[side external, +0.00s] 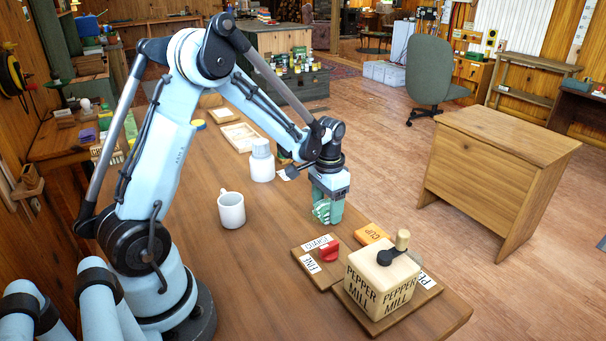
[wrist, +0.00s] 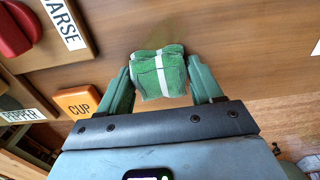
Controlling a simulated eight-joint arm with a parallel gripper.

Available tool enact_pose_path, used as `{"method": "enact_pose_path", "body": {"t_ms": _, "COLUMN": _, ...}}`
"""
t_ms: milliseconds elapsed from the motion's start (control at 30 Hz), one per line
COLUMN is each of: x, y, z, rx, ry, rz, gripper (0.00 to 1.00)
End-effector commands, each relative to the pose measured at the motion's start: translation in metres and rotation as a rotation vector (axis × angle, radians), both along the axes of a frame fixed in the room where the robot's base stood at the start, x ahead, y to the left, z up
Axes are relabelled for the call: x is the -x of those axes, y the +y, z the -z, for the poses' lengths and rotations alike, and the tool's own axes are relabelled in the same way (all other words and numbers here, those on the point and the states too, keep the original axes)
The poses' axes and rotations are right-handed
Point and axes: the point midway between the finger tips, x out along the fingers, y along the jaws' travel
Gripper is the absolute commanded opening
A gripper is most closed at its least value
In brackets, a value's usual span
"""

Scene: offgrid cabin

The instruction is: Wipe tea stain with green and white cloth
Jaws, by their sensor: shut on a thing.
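The green and white cloth (side external: 321,211) is bunched between the fingers of my gripper (side external: 328,205), low at the tabletop. In the wrist view the cloth (wrist: 160,76) shows as a folded green wad with white stripes. My gripper (wrist: 160,88) is shut on it, one finger on each side. A faint yellowish-brown patch (wrist: 178,31) shows on the wood just beyond the cloth and looks like the tea stain. The cloth may hide part of it. I cannot tell whether the cloth presses on the wood.
A white mug (side external: 231,210) and a white jar (side external: 262,162) stand left of my gripper on the wooden table (side external: 270,270). In front are a pepper mill (side external: 383,280), an orange CUP block (side external: 371,233) and a board with a red knob (side external: 329,251). The table's right edge is close.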

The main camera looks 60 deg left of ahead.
Motion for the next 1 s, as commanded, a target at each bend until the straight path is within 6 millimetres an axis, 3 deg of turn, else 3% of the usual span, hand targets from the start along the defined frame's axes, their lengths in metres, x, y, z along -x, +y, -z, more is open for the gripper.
{"method": "enact_pose_path", "body": {"t_ms": 1000, "x": 0.027, "y": 0.0, "z": 0.0, "rx": 0.0, "ry": 0.0, "rz": 0.0, "gripper": 0.41}}
